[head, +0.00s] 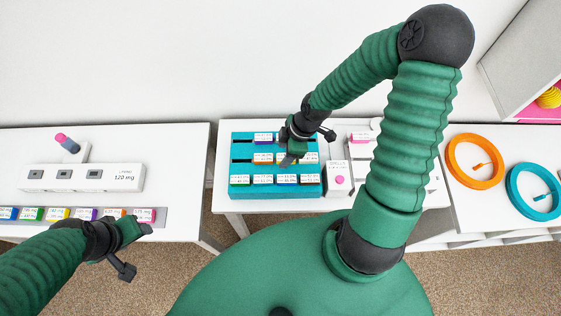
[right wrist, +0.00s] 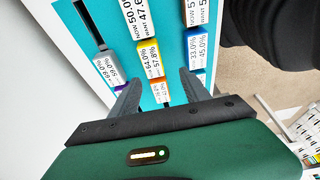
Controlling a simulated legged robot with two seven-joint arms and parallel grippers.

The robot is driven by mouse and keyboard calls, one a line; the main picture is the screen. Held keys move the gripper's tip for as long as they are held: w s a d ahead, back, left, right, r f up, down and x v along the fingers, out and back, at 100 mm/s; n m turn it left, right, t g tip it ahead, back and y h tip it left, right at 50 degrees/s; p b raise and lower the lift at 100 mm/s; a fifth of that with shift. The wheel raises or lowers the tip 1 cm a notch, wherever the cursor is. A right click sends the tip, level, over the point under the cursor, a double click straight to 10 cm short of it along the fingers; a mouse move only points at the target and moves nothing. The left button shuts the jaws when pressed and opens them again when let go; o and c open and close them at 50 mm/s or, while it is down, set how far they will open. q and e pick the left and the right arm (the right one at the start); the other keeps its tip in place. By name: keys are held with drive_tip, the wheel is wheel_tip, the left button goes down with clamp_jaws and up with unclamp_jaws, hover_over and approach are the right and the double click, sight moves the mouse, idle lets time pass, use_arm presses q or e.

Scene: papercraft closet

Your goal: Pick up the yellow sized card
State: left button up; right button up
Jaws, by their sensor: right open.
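The teal board (head: 237,202) holds rows of small white cards with coloured edges. In the head view my right gripper (head: 292,157) is over the board and hides part of the middle row. In the wrist view its fingers (right wrist: 157,80) are open, one on each side of the middle row, with nothing gripped. I cannot tell their exact height. My left gripper (head: 129,248) is by the left table's front edge; its opening is unclear.
The left table carries a white box labelled 120 mg (head: 83,178) and a row of coloured cards (head: 58,214). A white block with a pink button (head: 338,178) stands right of the board. Orange (head: 452,172) and teal (head: 514,198) rings lie on the right table.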

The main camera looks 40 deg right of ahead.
wheel_tip(320, 180, down, 3)
drive_tip(key=shift+f, duration=0.1)
drive_tip(key=d, duration=0.1)
drive_tip(key=d+f, duration=0.1)
drive_tip(key=d, duration=0.1)
drive_tip(key=shift+w+f+y, duration=0.1)
drive_tip(key=shift+w+y, duration=0.05)
drive_tip(key=shift+y, duration=0.15)
drive_tip(key=shift+a, duration=0.1)
drive_tip(key=c, duration=0.4)
drive_tip(key=shift+a+r, duration=0.15)
drive_tip(key=shift+a, duration=0.35)
drive_tip(key=shift+a+r, duration=0.15)
drive_tip(key=shift+a, duration=0.35)
clamp_jaws()
drive_tip(key=shift+d, duration=0.5)
drive_tip(key=shift+d+r, duration=0.1)
drive_tip(key=shift+r, duration=0.1)
use_arm(q)
drive_tip(key=d+r+p, duration=0.2)
drive_tip(key=shift+d+r, duration=0.4)
use_arm(e)
wheel_tip(320, 180, up, 10)
drive_tip(key=shift+a+f, duration=0.2)
drive_tip(key=shift+f, duration=0.05)
